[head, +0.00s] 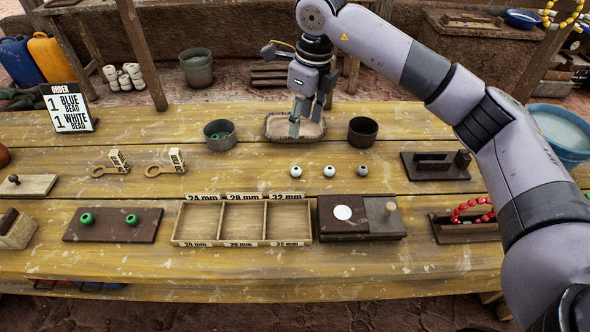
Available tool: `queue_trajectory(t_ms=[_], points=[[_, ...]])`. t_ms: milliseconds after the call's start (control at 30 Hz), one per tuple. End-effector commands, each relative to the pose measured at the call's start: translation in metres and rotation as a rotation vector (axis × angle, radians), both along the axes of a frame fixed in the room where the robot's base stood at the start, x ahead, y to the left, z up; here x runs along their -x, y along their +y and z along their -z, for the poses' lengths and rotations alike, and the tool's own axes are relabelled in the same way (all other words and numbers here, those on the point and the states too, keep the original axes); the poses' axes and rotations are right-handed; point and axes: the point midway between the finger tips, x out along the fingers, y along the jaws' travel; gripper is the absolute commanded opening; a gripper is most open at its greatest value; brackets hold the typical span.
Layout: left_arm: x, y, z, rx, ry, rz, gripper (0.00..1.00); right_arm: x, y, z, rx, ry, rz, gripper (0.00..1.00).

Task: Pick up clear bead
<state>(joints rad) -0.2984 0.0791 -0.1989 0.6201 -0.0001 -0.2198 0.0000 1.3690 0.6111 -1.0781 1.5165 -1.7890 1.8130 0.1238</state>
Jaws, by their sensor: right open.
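My right gripper (305,120) is open and points down over a shallow brown tray (275,136) at the back middle of the table. Its fingertips are at or just above the tray; I cannot tell if they touch it. I cannot make out a clear bead; the fingers cover part of the tray. My left gripper is not in view.
A grey bowl (220,123) with something green stands left of the tray, a dark cup (363,120) right of it. A three-part sorting box (178,240) and a dark block (362,240) lie in front. An order sign (70,108) stands back left.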

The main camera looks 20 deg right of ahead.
Motion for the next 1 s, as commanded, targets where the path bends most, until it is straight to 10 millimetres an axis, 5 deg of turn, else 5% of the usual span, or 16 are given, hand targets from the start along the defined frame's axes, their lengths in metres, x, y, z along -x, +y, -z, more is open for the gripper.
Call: queue_trajectory(t_ms=[400, 1000], points=[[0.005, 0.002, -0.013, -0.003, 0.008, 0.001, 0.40, -0.006, 0.007, 0.088, -0.003, 0.007, -0.003, 0.47], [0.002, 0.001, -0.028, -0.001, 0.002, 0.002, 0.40, -0.014, 0.009, 0.155, -0.004, 0.005, -0.004, 0.47]])
